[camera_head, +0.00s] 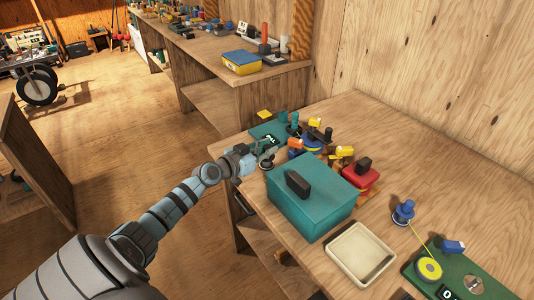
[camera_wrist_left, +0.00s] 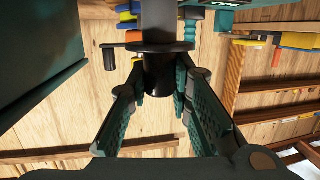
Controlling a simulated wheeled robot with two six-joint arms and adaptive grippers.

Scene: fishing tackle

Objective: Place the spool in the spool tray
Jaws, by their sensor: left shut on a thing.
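My left gripper (camera_head: 262,155) reaches over the near left edge of the bench, left of the teal box. In the left wrist view the gripper (camera_wrist_left: 162,110) is shut on a dark, flanged cylinder that looks like the spool (camera_wrist_left: 160,48); its upper end runs out of that view. In the head view the gripper mostly hides the spool. The shallow cream tray (camera_head: 333,258), which looks like the spool tray, lies empty on the bench in front of the teal box. My right gripper is not in view.
The teal box (camera_head: 310,205) with a dark handle stands between my left gripper and the tray. Reels and a red box (camera_head: 360,180) crowd behind it. A blue reel (camera_head: 403,211) and a green winder with a yellow spool (camera_head: 428,268) are at right. The bench's back right is clear.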

